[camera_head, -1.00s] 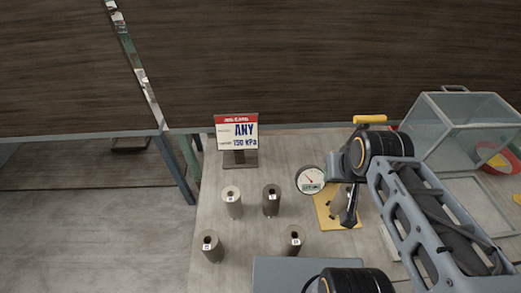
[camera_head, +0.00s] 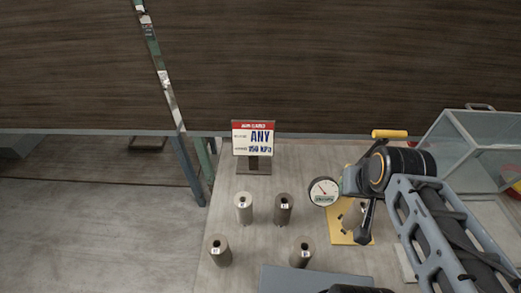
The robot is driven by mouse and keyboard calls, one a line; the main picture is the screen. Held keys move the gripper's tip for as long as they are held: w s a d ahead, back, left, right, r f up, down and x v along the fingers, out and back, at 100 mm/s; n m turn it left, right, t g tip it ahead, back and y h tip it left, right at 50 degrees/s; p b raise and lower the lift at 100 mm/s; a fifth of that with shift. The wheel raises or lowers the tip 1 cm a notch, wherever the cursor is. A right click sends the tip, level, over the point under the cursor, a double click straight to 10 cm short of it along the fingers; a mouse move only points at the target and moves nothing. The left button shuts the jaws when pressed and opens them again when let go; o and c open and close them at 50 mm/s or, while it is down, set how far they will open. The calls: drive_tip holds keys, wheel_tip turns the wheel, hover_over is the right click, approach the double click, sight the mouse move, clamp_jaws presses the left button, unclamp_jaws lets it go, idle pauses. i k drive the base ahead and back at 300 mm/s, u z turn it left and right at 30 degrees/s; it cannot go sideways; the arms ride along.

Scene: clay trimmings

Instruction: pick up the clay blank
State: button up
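Several clay cylinders with a hole in the top and a small label stand upright on the table. A pale one (camera_head: 243,208) and a darker one (camera_head: 284,208) stand behind. Another pair, left (camera_head: 219,250) and right (camera_head: 302,252), stands nearer the front. A further grey-brown cylinder (camera_head: 351,216) is at the yellow plate (camera_head: 340,238), partly hidden by my gripper. My gripper (camera_head: 364,236) points down over this plate, beside or around that cylinder; I cannot tell which. Its fingers are too small and overlapped to show their opening.
A round gauge (camera_head: 323,192) is just left of my arm. A sign (camera_head: 253,138) reading "ANY" and "150 kPa" stands at the table's back. A clear box (camera_head: 468,140) is at the right. A grey slab edge (camera_head: 310,279) is in front. The table between cylinders is bare.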

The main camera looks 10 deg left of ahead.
sight(354, 217)
drive_tip(key=z, duration=0.05)
drive_tip(key=k, duration=0.5)
drive_tip(key=u, duration=3.25)
drive_tip(key=k, duration=1.05)
drive_tip(key=z, duration=0.6)
